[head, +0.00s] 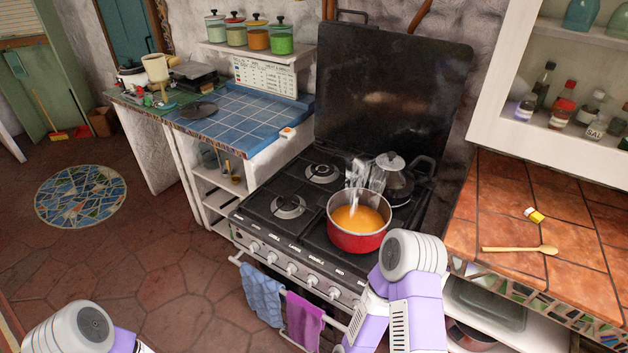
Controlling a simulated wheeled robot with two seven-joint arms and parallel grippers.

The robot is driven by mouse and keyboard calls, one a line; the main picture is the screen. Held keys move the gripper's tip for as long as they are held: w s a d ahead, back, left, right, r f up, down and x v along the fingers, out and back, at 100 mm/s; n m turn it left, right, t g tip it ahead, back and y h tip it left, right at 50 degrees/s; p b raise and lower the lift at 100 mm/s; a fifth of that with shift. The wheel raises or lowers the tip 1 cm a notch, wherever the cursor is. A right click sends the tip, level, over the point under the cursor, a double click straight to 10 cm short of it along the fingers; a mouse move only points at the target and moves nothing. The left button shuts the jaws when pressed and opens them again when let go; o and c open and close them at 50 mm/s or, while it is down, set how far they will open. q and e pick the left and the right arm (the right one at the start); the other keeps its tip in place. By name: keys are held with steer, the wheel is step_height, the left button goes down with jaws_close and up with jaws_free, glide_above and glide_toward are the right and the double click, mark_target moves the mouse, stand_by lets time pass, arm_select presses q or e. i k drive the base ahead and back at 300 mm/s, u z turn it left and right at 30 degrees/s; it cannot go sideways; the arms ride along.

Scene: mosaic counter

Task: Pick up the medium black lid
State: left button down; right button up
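A flat, round dark disc, which looks like the black lid (199,110), lies on the blue tiled counter (240,118) at the upper left. It is small in the picture, so its details are unclear. Parts of my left arm show at the lower left corner, and parts of my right arm show at the bottom, in front of the stove. Neither gripper is in view, and I cannot see what they hold.
A red pot (357,238) of orange liquid, with whitish steam-like shapes above, stands on the stove (262,228). A wooden spoon (520,249) lies on the right counter. Open floor lies left, with a round mosaic (80,196).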

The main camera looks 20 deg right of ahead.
mark_target(198, 111)
steer(key=u, duration=0.45)
steer(key=k, duration=0.55)
steer(key=u, duration=0.9)
steer(key=i, duration=2.9)
steer(key=z, duration=0.9)
steer(key=i, duration=1.45)
steer(key=z, duration=1.2)
